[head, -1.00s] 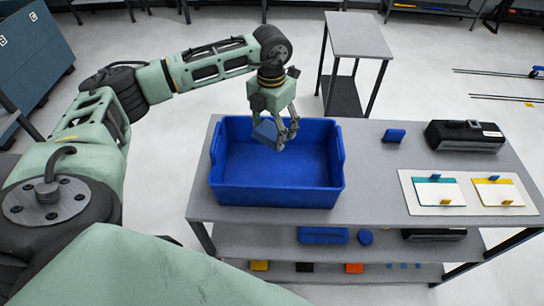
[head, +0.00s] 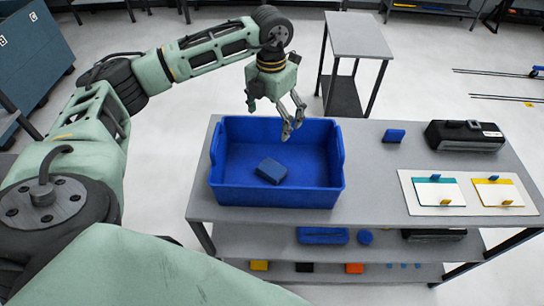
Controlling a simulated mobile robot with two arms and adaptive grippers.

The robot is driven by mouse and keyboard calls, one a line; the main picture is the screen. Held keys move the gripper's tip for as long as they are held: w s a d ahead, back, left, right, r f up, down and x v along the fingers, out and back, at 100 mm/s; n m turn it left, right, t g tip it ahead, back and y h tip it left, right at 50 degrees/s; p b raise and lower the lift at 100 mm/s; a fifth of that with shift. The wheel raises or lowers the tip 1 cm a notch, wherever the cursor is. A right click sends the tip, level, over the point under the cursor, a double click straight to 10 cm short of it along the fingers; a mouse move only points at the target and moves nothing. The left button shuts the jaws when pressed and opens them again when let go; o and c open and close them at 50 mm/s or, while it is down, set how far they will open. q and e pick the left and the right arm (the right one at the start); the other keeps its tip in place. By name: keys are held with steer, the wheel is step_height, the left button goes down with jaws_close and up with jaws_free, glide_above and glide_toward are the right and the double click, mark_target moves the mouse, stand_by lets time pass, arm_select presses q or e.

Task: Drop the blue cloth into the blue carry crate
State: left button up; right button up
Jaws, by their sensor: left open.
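The blue cloth (head: 271,170), a small folded dark-blue block, lies on the floor of the blue carry crate (head: 278,197), near its middle. The crate stands on the left part of the grey table top. My left gripper (head: 270,122) is open and empty above the crate's far wall, apart from the cloth. My right gripper is not in the head view.
The grey table top (head: 385,178) is bare just right of the crate. Farther right are a small blue block (head: 394,136), a black case (head: 465,136) and a white board (head: 467,209) with teal and yellow pieces. A side table (head: 357,36) stands behind.

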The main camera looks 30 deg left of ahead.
arm_select(q)
step_height(320, 180, up, 8)
steer(key=shift+s, duration=0.1)
stand_by(0.6)
